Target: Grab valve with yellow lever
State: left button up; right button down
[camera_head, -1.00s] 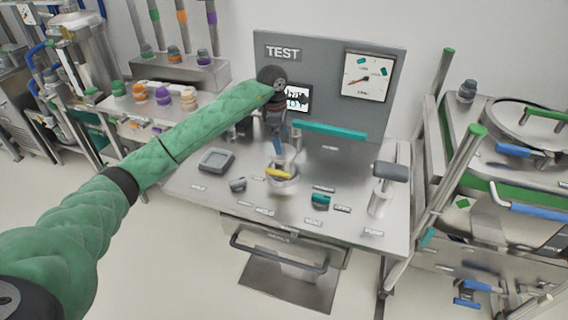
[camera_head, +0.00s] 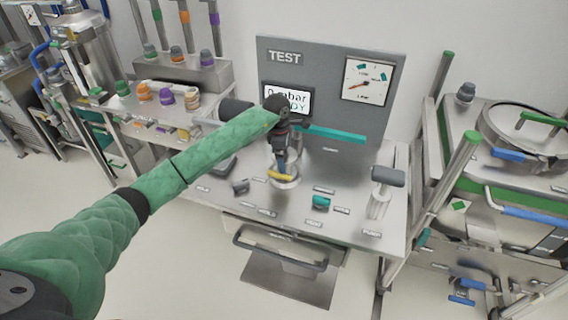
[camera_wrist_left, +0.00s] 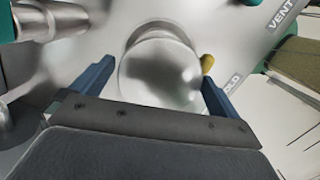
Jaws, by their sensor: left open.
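The valve (camera_head: 287,183) stands on the metal test bench as a round metal body with a yellow lever (camera_head: 281,174) across its front. In the left wrist view the round metal valve body (camera_wrist_left: 158,72) sits between my fingers, and a bit of the yellow lever (camera_wrist_left: 208,64) shows beside the right finger. My left gripper (camera_head: 280,166) points down at the valve from above. It also shows in the left wrist view (camera_wrist_left: 150,88), with its blue fingers spread on either side of the metal body. Contact cannot be told. My right gripper is not in view.
A teal bar (camera_head: 335,132) runs behind the valve. A teal knob (camera_head: 321,202) and a grey-handled metal post (camera_head: 379,200) stand to the right, a small grey knob (camera_head: 241,186) to the left. The TEST panel (camera_head: 330,60) rises behind. The bench front is mostly clear.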

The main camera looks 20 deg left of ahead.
pick_arm(q)
jog(key=shift+f, duration=0.15)
jog(key=c, duration=1.6)
jog(key=shift+o, duration=0.2)
